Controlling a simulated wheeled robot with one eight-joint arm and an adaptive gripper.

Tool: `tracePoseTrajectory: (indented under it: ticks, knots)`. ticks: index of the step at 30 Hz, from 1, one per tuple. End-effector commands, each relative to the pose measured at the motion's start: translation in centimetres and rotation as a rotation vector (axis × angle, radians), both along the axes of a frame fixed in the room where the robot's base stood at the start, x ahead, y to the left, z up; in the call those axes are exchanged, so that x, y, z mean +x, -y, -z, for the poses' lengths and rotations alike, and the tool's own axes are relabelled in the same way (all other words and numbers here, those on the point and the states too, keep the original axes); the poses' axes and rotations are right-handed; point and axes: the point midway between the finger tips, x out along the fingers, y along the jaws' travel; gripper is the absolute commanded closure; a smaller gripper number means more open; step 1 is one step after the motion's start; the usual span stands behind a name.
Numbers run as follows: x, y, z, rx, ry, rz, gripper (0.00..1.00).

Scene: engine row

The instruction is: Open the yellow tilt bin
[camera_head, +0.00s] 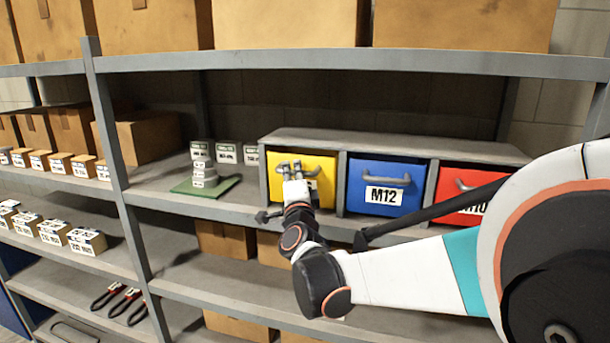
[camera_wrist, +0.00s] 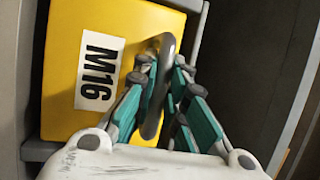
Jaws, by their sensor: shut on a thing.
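The yellow tilt bin (camera_head: 316,179) sits at the left end of a grey three-bin unit on the shelf. Its front looks upright and level with its neighbours in the head view. In the wrist view the yellow front (camera_wrist: 140,40) carries a white label reading M16 and a dark curved handle (camera_wrist: 165,55). My gripper (camera_head: 291,168) is at the bin's front, and in the wrist view my gripper (camera_wrist: 167,85) has its teal-padded fingers on both sides of the handle, shut on it. My gripper hides part of the label in the head view.
A blue bin (camera_head: 385,186) labelled M12 and a red bin (camera_head: 465,196) stand to the right. Small white boxes and a green tray (camera_head: 206,187) are to the left. A grey shelf post (camera_head: 118,170) stands further left. Cardboard boxes (camera_head: 285,23) fill the shelf above.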

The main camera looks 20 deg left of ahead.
Motion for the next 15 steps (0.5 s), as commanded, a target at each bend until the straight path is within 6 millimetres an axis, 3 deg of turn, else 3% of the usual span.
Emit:
tracePoseTrajectory:
  ticks: [15]
  knots:
    - [-3.3,0.1,3.0,-0.001,0.3,0.0,1.0]
